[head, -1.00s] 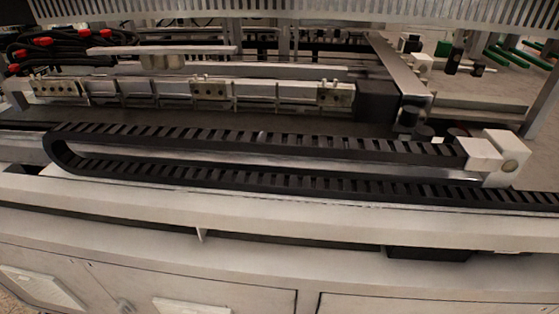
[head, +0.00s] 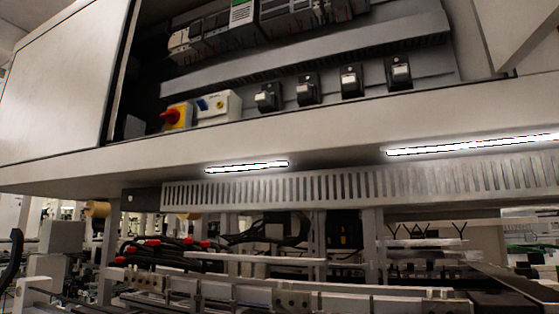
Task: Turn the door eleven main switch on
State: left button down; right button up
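In the head view an open electrical cabinet hangs above the machine. A red rotary knob on a yellow plate (head: 176,116) sits at the lower left inside it and looks like a main switch. Its exact handle position is too small to tell, and I can read no door number. The cabinet's left door (head: 65,85) stands at the left of the opening, and part of another door (head: 515,35) shows at the upper right. Neither of my grippers is in view.
Right of the red knob are a white box with a blue mark (head: 217,106) and several black switch units (head: 309,89). Below the cabinet are a slotted metal strip (head: 350,186), lit lamps (head: 247,166) and the machine's rails (head: 330,303). The cabinet's lower edge juts out.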

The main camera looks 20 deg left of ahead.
aim_at(172, 116)
jog(key=u, duration=1.25)
